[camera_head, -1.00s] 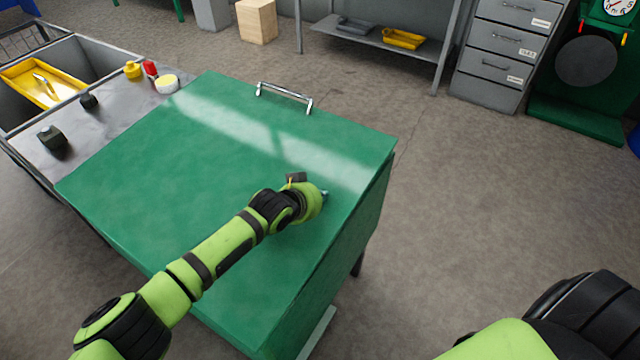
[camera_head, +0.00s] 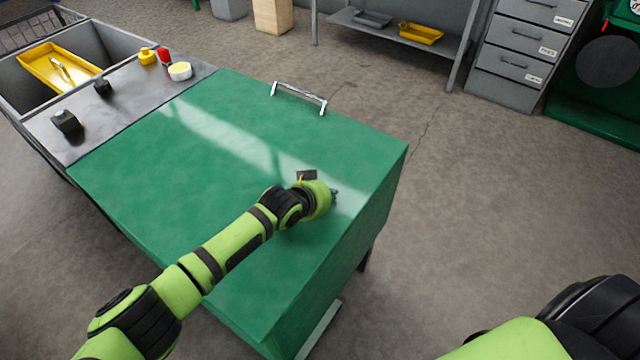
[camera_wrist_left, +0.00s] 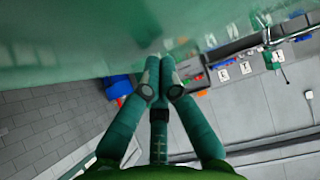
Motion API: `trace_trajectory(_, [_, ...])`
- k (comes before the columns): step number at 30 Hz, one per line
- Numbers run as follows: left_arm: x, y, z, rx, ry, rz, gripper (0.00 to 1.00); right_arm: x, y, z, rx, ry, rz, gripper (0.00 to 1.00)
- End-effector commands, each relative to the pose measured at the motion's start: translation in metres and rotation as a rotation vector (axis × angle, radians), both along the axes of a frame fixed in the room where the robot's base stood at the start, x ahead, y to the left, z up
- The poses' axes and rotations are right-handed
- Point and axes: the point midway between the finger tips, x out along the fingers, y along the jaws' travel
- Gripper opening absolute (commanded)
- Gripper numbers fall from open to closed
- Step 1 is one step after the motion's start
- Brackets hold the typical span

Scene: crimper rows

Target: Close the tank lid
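The green tank lid (camera_head: 180,150) lies flat across the top of the green tank (camera_head: 345,260), and I see no gap under it from here. A silver bar handle (camera_head: 299,97) is fixed near its far edge. My left gripper (camera_head: 335,196) is at the right part of the lid, near its right edge; in the head view its fingers are mostly hidden behind the wrist. In the left wrist view its two fingers (camera_wrist_left: 164,62) are together with nothing between them, close to a green surface (camera_wrist_left: 80,40). Whether they touch it I cannot tell. My right gripper is not in view.
A grey bench (camera_head: 130,98) with a basin and a yellow tray (camera_head: 42,70) adjoins the tank at left, carrying small black, yellow and red items. Grey drawers (camera_head: 520,60) and a shelf (camera_head: 385,32) stand at the back. The floor right of the tank is clear.

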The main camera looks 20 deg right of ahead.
Motion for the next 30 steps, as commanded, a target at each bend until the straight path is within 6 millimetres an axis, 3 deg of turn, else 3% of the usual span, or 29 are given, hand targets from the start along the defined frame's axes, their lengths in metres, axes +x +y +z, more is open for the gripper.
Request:
trace_trajectory(1, [0.001, 0.000, 0.018, -0.005, -0.003, 0.001, 0.00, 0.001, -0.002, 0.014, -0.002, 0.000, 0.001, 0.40])
trace_trajectory(5, [0.003, 0.000, 0.046, -0.010, -0.007, 0.002, 0.00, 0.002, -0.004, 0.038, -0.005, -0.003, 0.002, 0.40])
trace_trajectory(7, [-0.001, 0.008, 0.043, -0.010, -0.006, 0.002, 0.00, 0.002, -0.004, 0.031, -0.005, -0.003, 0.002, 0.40])
trace_trajectory(21, [-0.028, 0.047, 0.092, -0.013, -0.012, 0.002, 0.00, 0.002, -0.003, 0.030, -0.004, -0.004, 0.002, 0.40])
trace_trajectory(30, [-0.036, 0.058, 0.106, -0.013, -0.010, 0.002, 0.00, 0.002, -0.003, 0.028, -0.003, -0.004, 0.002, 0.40])
